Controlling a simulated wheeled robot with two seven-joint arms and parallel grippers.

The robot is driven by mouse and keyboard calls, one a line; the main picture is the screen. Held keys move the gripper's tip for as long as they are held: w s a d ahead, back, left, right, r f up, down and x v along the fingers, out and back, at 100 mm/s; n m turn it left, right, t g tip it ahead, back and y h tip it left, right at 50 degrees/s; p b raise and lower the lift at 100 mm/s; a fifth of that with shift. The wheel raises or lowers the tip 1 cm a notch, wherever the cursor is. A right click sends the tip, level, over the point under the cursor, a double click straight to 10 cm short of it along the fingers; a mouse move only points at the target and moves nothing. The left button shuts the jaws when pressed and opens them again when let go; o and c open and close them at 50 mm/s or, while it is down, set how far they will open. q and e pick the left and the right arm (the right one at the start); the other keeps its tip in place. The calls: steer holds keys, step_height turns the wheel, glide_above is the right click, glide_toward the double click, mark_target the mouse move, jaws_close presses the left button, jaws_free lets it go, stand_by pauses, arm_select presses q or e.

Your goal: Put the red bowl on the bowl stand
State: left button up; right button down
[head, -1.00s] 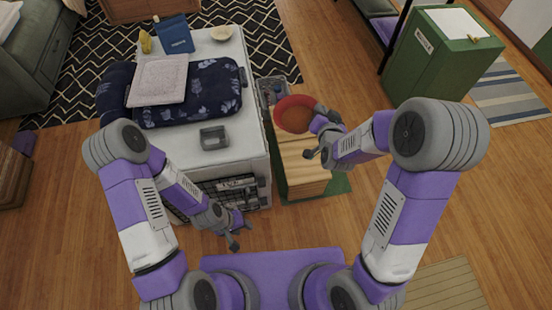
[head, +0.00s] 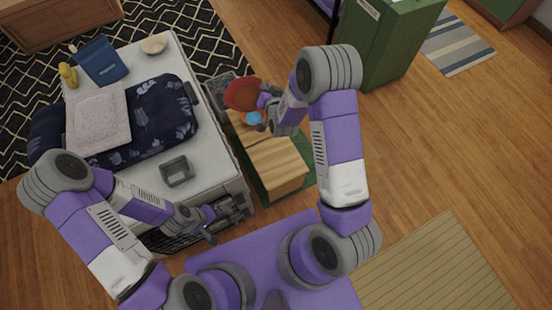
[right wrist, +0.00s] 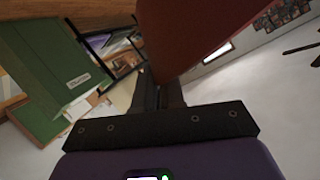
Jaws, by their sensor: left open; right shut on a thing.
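The red bowl (head: 243,94) is held up, tilted, above the far end of a wooden-topped box. My right gripper (head: 266,98) is shut on its rim. The bowl's dark red side (right wrist: 200,30) fills the top of the right wrist view, between and above the fingers (right wrist: 162,95). A small grey square frame (head: 177,171) on the white cabinet top looks like the bowl stand; it appears empty. My left gripper (head: 210,228) is open and empty, low by the near end of the cabinet.
The white cabinet top (head: 205,160) also holds a dark blue floral cushion (head: 165,120), a pale folded cloth (head: 98,122), a blue pouch (head: 101,62), a yellow item (head: 68,75) and a cream bowl (head: 153,44). A blue round thing (head: 254,118) sits on the wooden box (head: 275,160).

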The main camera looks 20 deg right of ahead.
steer(key=s+d+f+m+h+b, duration=0.1)
steer(key=d+f, duration=0.2)
steer(key=f, duration=0.8)
steer(key=s+d+f+m+h+b, duration=0.15)
steer(key=d+f, duration=0.25)
steer(key=f, duration=0.8)
steer(key=s+f+m+b, duration=0.1)
steer(key=s+f+b, duration=0.1)
steer(key=f, duration=0.6)
steer(key=s+f+m+g+h+b, duration=0.1)
steer(key=s+f, duration=0.3)
steer(key=f, duration=0.4)
steer(key=s+d+f+m+h+b, duration=0.1)
steer(key=s+f+b, duration=0.1)
steer(key=f, duration=0.6)
steer(key=shift+s+f+m+g+h+b, duration=0.3)
steer(key=shift+s+m+b, duration=0.1)
steer(key=shift+s, duration=0.2)
steer(key=shift+r, duration=0.15)
